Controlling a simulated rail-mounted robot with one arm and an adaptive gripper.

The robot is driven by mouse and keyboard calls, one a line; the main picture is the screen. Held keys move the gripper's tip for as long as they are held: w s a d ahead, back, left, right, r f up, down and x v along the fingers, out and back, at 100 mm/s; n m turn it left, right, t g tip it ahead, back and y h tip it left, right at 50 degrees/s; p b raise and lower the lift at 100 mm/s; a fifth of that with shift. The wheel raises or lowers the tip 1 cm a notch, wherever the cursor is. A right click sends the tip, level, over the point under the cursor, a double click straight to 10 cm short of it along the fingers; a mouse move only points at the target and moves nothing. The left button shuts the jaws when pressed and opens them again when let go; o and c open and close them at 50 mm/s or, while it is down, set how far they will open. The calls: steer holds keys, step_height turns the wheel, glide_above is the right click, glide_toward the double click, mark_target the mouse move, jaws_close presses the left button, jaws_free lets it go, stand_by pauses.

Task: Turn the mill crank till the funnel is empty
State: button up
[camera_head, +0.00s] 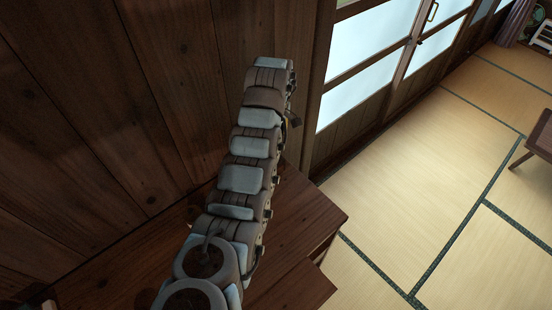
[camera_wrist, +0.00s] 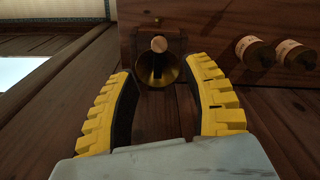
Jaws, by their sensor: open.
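In the wrist view, a brass, funnel-shaped piece (camera_wrist: 158,72) shows just beyond my fingertips, against dark wood. A round, pale wooden knob (camera_wrist: 159,44) appears at its upper edge; I cannot tell whether it belongs to the crank. A dark wooden block or frame surrounds the brass piece. My gripper (camera_wrist: 158,68) is open, its yellow-padded fingers on either side of the view and nothing held between them. What is inside the funnel cannot be seen. In the head view my arm hides the mill and the gripper.
In the head view a wooden cabinet top (camera_head: 300,215) stands against a plank wall (camera_head: 150,100). Open tatami floor (camera_head: 410,190) is at right, with a low table (camera_head: 541,135) at the edge.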

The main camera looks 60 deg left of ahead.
steer(key=shift+f, duration=5.15)
jaws_close()
